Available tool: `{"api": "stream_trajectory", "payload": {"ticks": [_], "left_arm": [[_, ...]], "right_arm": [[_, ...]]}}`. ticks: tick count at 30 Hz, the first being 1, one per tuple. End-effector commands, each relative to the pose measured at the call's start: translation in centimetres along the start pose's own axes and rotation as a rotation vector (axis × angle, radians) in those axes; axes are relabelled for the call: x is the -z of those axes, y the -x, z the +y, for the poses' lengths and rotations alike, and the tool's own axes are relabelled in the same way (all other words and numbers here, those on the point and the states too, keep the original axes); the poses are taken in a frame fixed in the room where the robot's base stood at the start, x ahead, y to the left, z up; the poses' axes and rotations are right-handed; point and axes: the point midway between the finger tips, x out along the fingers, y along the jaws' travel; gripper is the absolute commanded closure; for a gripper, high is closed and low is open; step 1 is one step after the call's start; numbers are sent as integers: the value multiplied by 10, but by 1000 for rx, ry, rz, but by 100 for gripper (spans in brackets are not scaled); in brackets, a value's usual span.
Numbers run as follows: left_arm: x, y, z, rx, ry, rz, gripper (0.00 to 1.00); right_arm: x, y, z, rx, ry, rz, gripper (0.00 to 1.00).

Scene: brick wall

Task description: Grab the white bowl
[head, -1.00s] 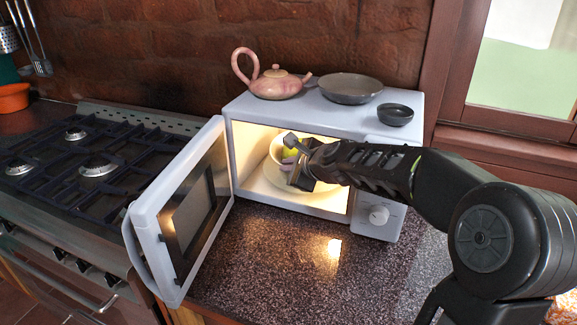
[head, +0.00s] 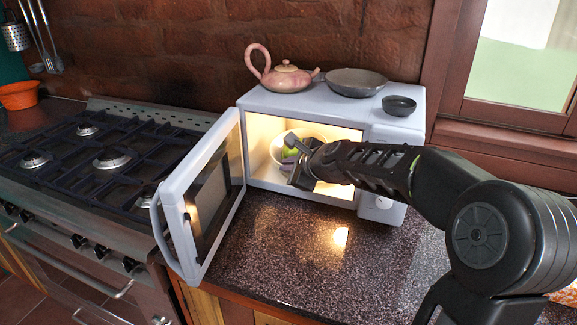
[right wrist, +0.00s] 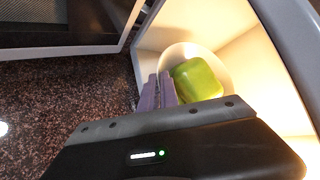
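The white bowl (head: 318,135) is inside the lit, open microwave (head: 375,128), near its opening. A green, rounded item (right wrist: 198,79) lies in the bowl, which also shows in the right wrist view (right wrist: 181,53). My right gripper (head: 297,158) reaches into the opening from the right. In the right wrist view its two fingers (right wrist: 157,93) are close together at the bowl's near rim, which they appear to pinch. The fingers partly hide the rim. My left gripper is not in view.
The microwave door (head: 205,205) stands open to the left. A pink teapot (head: 287,78), a grey pan (head: 355,82) and a small dark bowl (head: 399,105) stand on top. A gas stove (head: 90,165) is at the left. The dark counter (head: 275,250) in front is clear.

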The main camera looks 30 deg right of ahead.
Motion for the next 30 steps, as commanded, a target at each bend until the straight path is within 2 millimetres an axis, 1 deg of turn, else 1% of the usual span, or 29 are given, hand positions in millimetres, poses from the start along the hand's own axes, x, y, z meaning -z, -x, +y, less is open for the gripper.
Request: {"api": "stream_trajectory", "payload": {"ticks": [7,8,9,17,26,30], "left_arm": [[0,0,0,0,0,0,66],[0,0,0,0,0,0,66],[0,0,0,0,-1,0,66],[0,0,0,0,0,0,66],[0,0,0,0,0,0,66],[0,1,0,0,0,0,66]], "right_arm": [[-1,1,-2,5,2,-1,100],[-1,1,-2,5,2,-1,94],[-1,1,-2,5,2,-1,90],[0,0,-1,1,1,-1,70],[0,2,0,1,0,0,70],[0,13,-2,3,1,0,70]]}}
